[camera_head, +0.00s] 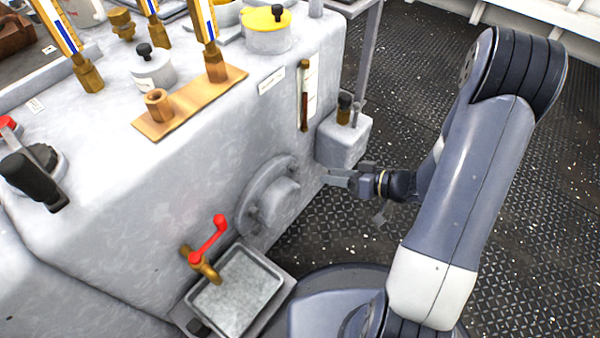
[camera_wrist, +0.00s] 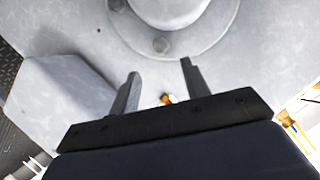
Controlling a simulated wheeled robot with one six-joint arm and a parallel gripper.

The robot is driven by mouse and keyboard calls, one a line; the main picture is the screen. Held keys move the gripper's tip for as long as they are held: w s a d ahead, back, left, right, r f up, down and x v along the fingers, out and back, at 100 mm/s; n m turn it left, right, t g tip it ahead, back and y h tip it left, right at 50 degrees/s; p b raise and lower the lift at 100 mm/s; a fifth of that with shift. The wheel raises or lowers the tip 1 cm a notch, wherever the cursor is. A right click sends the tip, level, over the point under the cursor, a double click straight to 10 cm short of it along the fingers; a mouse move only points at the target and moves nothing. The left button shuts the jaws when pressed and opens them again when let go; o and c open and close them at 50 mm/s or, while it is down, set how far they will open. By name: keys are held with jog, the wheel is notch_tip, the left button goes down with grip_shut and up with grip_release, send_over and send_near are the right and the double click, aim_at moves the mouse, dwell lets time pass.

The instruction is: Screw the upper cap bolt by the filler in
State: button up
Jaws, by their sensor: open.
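A round grey flanged cap (camera_head: 272,194) is on the machine's side wall, and its rim also shows at the top of the wrist view (camera_wrist: 205,38). One bolt head (camera_wrist: 161,45) sits on that rim, and a dark round spot (camera_wrist: 117,5) lies farther left on it. I cannot tell whether that spot is a hole or a bolt. My gripper (camera_head: 330,178) is beside the cap, to its right in the head view. In the wrist view its two fingers (camera_wrist: 161,76) are apart with nothing held, and the bolt head appears just beyond their tips.
A grey box (camera_head: 343,140) with a dark-topped brass fitting juts from the wall near my gripper; it shows at left in the wrist view (camera_wrist: 62,92). A red-handled tap (camera_head: 208,243) stands over a tray (camera_head: 238,292). The patterned floor (camera_head: 395,130) at right is open.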

aim_at(296, 170)
jog(key=b+x, duration=0.2)
jog(key=x, duration=0.7)
jog(key=shift+c, duration=0.5)
grip_shut()
